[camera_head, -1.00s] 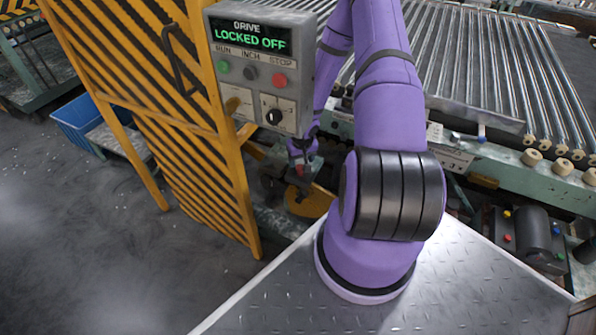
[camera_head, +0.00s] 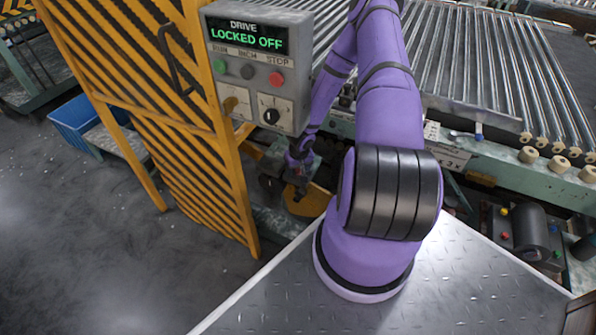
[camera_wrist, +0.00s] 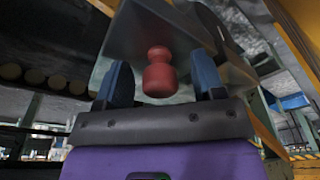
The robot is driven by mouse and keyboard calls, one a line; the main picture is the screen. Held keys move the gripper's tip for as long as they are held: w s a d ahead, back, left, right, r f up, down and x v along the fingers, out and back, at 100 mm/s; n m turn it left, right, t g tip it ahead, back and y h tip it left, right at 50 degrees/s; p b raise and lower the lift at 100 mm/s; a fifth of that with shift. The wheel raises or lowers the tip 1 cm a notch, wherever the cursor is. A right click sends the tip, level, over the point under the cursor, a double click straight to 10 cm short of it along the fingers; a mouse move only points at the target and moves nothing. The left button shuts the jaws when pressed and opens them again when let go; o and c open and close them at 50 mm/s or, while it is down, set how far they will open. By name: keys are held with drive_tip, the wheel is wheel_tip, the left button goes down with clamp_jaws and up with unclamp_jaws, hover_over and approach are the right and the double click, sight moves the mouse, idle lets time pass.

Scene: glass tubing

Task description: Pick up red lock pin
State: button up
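The red lock pin (camera_wrist: 159,77) shows in the wrist view, with a round knob, a narrow neck and a wider body. It is in front of a grey metal block (camera_wrist: 135,40). My gripper (camera_wrist: 161,66) has its two blue fingers spread, one on each side of the pin. Gaps show between the pin and both fingers, so nothing is gripped. In the head view my gripper (camera_head: 299,183) is low beside the yellow guard, over the machine's lower part. The pin is too small or hidden to make out clearly there.
A yellow slatted guard (camera_head: 190,130) stands left of my arm. A grey control box (camera_head: 262,70) reads "DRIVE LOCKED OFF" above the gripper. The roller conveyor (camera_head: 480,65) lies behind and right.

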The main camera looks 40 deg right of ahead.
drive_tip(key=c, duration=1)
drive_tip(key=shift+o, duration=0.2)
drive_tip(key=shift+r, duration=0.1)
drive_tip(key=shift+r, duration=3.55)
drive_tip(key=s+d, duration=0.2)
drive_tip(key=s, duration=0.6)
drive_tip(key=s+d, duration=0.2)
drive_tip(key=s, duration=0.7)
drive_tip(key=shift+s+d, duration=0.15)
drive_tip(key=shift+d, duration=0.25)
